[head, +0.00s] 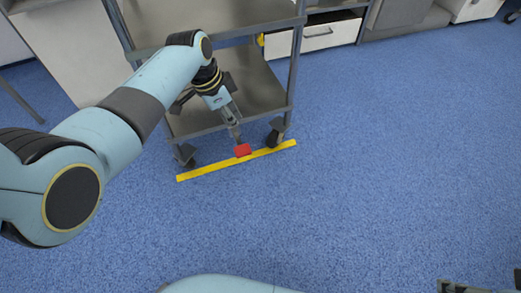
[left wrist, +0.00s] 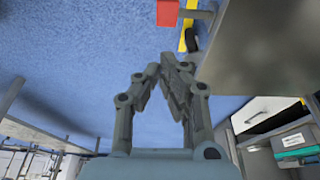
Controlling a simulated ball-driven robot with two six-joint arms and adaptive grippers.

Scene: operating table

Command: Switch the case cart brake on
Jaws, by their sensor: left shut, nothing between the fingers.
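The case cart (head: 268,95) is a grey metal cart with shelves, standing on dark casters (head: 184,154). A red pedal (head: 243,150) shows low at its near side, over a yellow strip (head: 205,170). My left gripper (head: 236,135) is shut and empty, pointing down just behind the pedal; whether it touches the pedal I cannot tell. In the left wrist view, the closed fingers (left wrist: 168,62) lie below the red pedal (left wrist: 167,12) and the yellow strip (left wrist: 188,38), with a gap in the picture. Part of my right gripper (head: 478,284) shows at the bottom right edge, its fingertips cut off.
The cart's lower shelf (head: 255,82) is close beside my left gripper. White drawers (head: 325,36) and grey cabinets stand at the back. The blue floor (head: 390,150) is open to the right and in front of the cart.

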